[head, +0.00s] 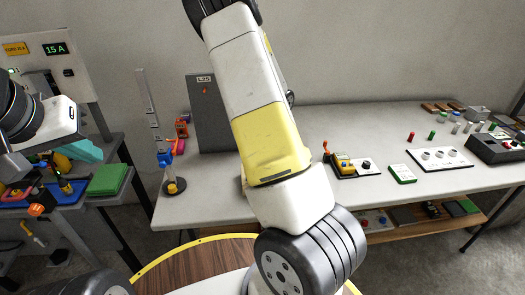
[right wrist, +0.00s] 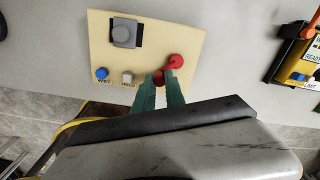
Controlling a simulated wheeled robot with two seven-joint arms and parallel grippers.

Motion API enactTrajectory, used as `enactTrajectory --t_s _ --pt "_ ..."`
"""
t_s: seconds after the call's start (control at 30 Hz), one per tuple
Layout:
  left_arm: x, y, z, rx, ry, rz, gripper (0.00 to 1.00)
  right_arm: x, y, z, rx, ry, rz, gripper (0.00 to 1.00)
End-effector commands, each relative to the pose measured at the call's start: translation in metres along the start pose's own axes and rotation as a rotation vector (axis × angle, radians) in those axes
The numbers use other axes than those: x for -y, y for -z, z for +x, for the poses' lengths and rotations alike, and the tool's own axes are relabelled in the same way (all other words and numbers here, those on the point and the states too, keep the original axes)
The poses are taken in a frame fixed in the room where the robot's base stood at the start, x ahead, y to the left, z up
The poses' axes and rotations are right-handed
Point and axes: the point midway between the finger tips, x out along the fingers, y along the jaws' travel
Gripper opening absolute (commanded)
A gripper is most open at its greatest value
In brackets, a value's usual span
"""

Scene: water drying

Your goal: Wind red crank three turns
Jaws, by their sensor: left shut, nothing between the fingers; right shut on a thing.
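The red crank (right wrist: 176,62) is on a cream panel (right wrist: 195,42) in the right wrist view. Its round red end shows just above the fingertips, and a smaller red part lies between them. My right gripper (right wrist: 160,78), with green fingers, is shut on that smaller red part of the crank. In the head view my own arm covers the middle of the bench, and the crank and right gripper are hidden there. My left gripper (head: 14,168) is at the left edge of the head view, shut and empty, above the left side table.
The panel also has a grey knob (right wrist: 124,34), a blue button (right wrist: 101,74) and a white button (right wrist: 127,78). A yellow device (right wrist: 300,60) lies right of it. A stand (head: 173,184), a green-and-white box (head: 403,173) and a white plate (head: 440,158) are on the bench.

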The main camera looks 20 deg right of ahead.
Motion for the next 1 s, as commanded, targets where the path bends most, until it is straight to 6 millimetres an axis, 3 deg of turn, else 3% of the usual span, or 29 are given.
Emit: enactTrajectory --t_s 1.0 --pt "0.0 0.0 0.0 0.0 0.0 0.0 0.0 0.0 -0.031 0.001 0.0 0.003 0.952 0.0"
